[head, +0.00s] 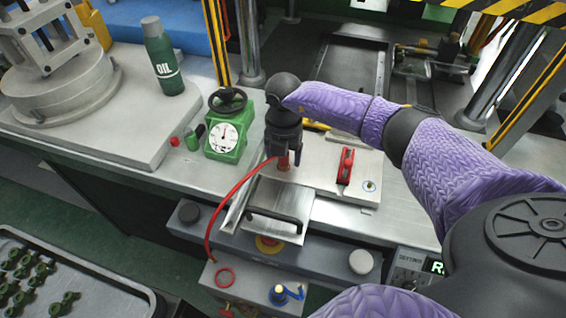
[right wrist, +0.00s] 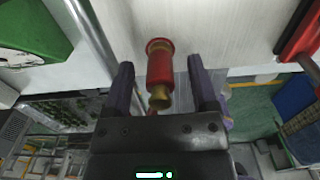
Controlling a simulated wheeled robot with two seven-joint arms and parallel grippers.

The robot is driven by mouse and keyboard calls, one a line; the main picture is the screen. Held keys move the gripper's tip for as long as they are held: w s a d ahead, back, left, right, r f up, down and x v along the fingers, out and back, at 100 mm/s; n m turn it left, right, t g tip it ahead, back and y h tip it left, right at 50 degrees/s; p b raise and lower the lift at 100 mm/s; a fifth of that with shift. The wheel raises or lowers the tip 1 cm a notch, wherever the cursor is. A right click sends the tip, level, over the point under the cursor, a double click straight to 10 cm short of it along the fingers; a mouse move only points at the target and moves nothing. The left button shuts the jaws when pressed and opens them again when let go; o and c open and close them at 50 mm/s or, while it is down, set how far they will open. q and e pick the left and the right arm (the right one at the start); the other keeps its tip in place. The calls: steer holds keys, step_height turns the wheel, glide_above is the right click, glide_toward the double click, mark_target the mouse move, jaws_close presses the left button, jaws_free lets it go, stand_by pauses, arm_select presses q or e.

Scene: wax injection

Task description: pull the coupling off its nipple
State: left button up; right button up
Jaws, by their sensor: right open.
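The red coupling (head: 284,164) stands on the pale metal plate, with a red hose (head: 231,189) leading from it. In the right wrist view the coupling (right wrist: 160,70) has a red body and a brass end. The nipple under it is hidden. My right gripper (head: 284,158) is above the coupling, pointing down. In the right wrist view its open fingers (right wrist: 161,72) stand on either side of the coupling, with a gap visible on both sides. My left gripper is not in view.
A green box with a gauge and black handwheel (head: 224,140) stands left of my right gripper. A red lever (head: 346,166) is to its right, on the plate. A black-handled metal plate (head: 275,218) lies in front. An oil bottle (head: 163,62) stands farther left.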

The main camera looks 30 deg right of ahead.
steer(key=shift+f, duration=0.65)
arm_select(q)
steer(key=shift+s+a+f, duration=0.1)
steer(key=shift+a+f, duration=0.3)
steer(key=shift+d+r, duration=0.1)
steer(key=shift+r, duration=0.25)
arm_select(e)
jaws_close()
stand_by(0.4)
stand_by(1.2)
